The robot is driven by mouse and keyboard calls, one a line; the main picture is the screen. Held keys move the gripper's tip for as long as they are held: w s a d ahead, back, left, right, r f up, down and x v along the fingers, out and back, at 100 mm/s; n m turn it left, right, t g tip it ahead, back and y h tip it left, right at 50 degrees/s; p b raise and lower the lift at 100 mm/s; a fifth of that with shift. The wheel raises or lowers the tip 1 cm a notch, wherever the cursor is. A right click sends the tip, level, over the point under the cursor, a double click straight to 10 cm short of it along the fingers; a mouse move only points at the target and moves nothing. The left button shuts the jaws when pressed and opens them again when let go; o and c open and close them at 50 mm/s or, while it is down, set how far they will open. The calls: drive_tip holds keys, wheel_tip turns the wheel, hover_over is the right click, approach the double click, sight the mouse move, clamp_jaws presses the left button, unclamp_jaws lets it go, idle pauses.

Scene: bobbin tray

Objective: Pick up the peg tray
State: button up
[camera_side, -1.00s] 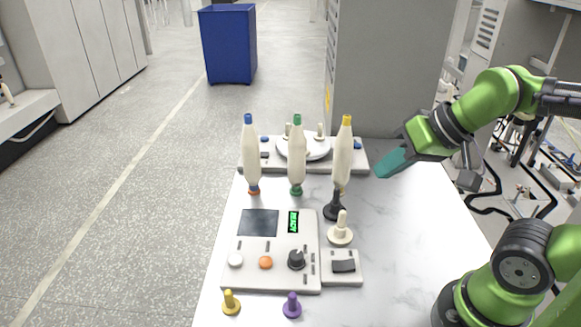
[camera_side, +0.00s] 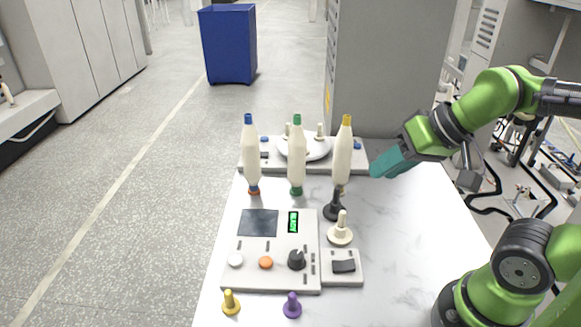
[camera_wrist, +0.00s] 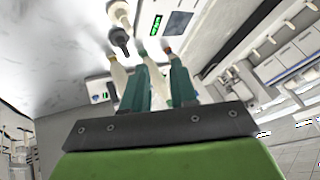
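No tray is labelled as the peg tray. A light grey tray (camera_side: 357,166) at the back of the table carries a round white dish (camera_side: 303,151) and short cream pegs, and fits the name best. Three tall cream bobbins stand in front of it, with a blue top (camera_side: 250,150), a green top (camera_side: 297,155) and a yellow top (camera_side: 343,155). My gripper (camera_side: 376,172) hangs in the air to the right of the yellow-topped bobbin. In the wrist view, its teal fingers (camera_wrist: 157,72) are apart, with bobbins seen beyond them. I see nothing held.
A control panel (camera_side: 275,281) with a lit green display lies in front of the bobbins. A small switch box (camera_side: 343,280) and a cream peg (camera_side: 340,234) are right of it. Yellow (camera_side: 231,303) and purple (camera_side: 292,306) pegs stand at the front. The table's right side is clear.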

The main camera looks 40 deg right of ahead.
drive_tip(key=o, duration=0.5)
drive_tip(key=n+g+h, duration=0.2)
drive_tip(key=n+g, duration=0.5)
hover_over(341, 226)
drive_tip(key=f, duration=1.7)
drive_tip(key=shift+w+d+f, duration=0.1)
drive_tip(key=shift+w+f, duration=0.1)
drive_tip(key=shift+f, duration=0.15)
drive_tip(key=shift+w+d+f, duration=0.1)
drive_tip(key=shift+d+f, duration=0.05)
drive_tip(key=shift+f, duration=1.2)
drive_tip(key=shift+d+f, duration=0.1)
drive_tip(key=shift+f, duration=1.25)
